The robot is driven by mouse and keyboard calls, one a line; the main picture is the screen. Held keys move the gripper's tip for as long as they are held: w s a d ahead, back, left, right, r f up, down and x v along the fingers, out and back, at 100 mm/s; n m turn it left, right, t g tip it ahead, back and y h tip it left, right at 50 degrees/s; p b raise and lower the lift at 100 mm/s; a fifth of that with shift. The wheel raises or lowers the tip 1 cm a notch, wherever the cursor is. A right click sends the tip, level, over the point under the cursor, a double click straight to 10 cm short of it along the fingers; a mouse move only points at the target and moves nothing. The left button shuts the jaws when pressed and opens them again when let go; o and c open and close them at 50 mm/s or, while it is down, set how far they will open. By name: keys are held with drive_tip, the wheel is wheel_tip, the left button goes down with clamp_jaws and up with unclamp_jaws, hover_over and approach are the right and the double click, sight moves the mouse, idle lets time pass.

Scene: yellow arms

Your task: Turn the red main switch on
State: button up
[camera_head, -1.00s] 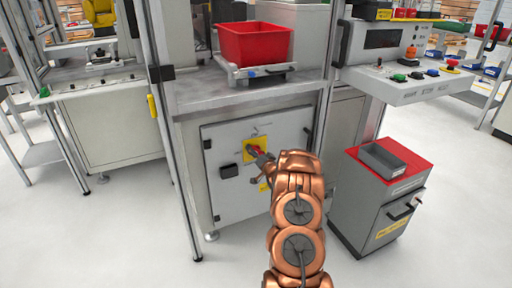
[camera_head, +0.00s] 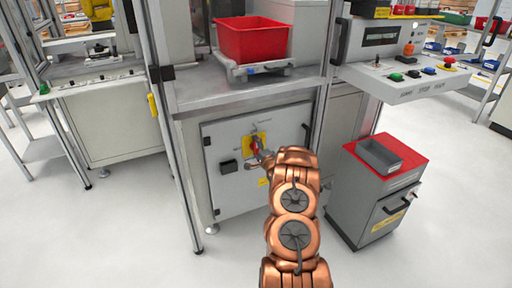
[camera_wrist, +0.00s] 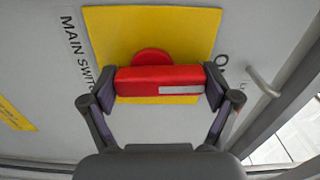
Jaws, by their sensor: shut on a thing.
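The red main switch handle (camera_wrist: 158,80) is a bar on a yellow plate (camera_wrist: 190,30), fixed to a light grey cabinet door. My gripper (camera_wrist: 160,88) is shut on the handle, one finger pad at each end of the bar. The bar lies level across the wrist view, with the "MAIN SWITCH" lettering running sideways at left and a partly hidden label beginning with "O" at right. In the head view, the handle (camera_head: 255,145) looks roughly upright, and my gripper (camera_head: 259,156) partly covers it.
A black latch (camera_head: 228,166) is left of the switch on the cabinet door (camera_head: 230,195). A red bin (camera_head: 252,42) stands on the bench above. A grey cart (camera_head: 372,200) with a red top is close at right. The floor at left is clear.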

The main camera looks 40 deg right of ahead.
drive_tip(key=shift+m, duration=0.4)
drive_tip(key=o, duration=0.9)
drive_tip(key=shift+s, duration=0.1)
drive_tip(key=v, duration=1.2)
idle(0.4)
